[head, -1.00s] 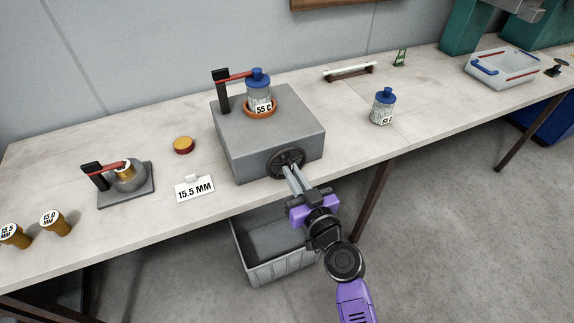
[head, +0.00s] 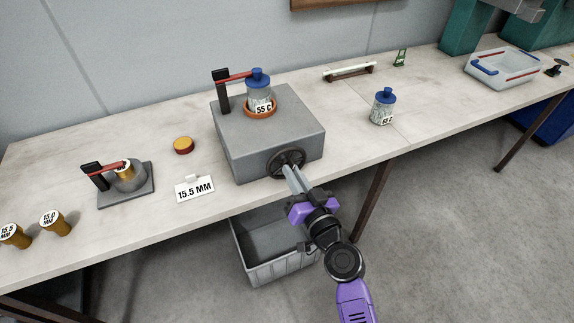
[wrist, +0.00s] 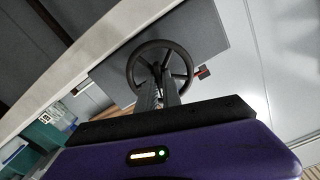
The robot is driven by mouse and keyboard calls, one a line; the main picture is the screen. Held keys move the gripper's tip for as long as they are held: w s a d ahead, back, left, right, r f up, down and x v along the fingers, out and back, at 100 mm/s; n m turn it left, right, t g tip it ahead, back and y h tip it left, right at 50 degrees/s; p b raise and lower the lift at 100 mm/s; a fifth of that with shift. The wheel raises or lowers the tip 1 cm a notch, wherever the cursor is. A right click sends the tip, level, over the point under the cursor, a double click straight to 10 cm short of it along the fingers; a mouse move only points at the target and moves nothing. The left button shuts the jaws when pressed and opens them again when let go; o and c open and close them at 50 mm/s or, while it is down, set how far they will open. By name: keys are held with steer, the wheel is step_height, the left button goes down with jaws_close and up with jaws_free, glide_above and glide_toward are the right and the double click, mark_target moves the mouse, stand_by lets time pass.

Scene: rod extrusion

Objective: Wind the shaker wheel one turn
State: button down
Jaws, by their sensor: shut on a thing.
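The shaker (head: 266,135) is a grey box on the bench with a dark spoked wheel (head: 287,163) on its front face. In the wrist view the fingers (wrist: 166,93) reach the lower part of the wheel (wrist: 159,45). The fingertips' exact contact is hard to see.
A second blue-lidded jar labelled 65 C (head: 383,107) stands to the right. A clamp fixture (head: 125,182), a 15.5 MM sign (head: 195,188) and a red-yellow puck (head: 184,145) are on the left. A grey bin (head: 275,262) stands below the bench edge.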

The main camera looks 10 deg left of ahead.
steer(key=shift+m, duration=0.9)
steer(key=shift+m, duration=1)
steer(key=shift+m, duration=1)
steer(key=shift+m+p, duration=0.3)
steer(key=shift+m, duration=0.7)
